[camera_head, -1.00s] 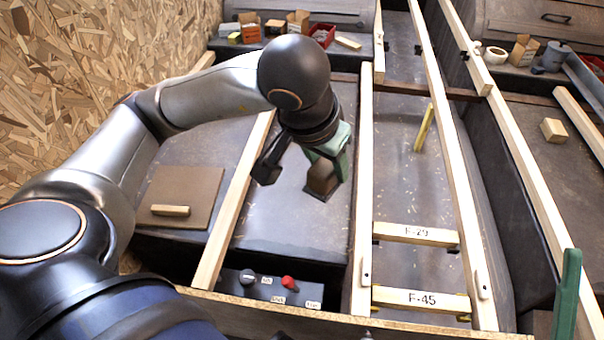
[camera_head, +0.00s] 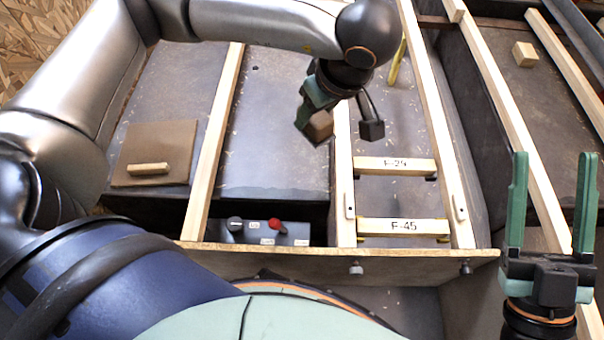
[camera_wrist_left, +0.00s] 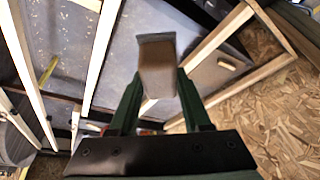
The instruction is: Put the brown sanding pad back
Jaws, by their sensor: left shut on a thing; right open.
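My left gripper (camera_head: 318,110) is shut on the brown sanding pad (camera_head: 319,127), a brown block with a dark flat base. It holds the pad in the air above the right side of the middle grey panel, close to a wooden rail. In the left wrist view the pad (camera_wrist_left: 157,75) sits between the green fingers, its dark base at the far end. One finger partly hides the pad in the head view. My right gripper (camera_head: 553,165) is open and empty at the lower right, fingers pointing up.
A brown square board (camera_head: 180,140) with a small wood strip (camera_head: 148,169) lies on the left panel. A control box (camera_head: 268,232) with a red knob is at the front. Wooden rails and crosspieces marked F-29 (camera_head: 395,165) and F-45 (camera_head: 403,226) divide the area. The middle panel (camera_head: 270,130) is bare.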

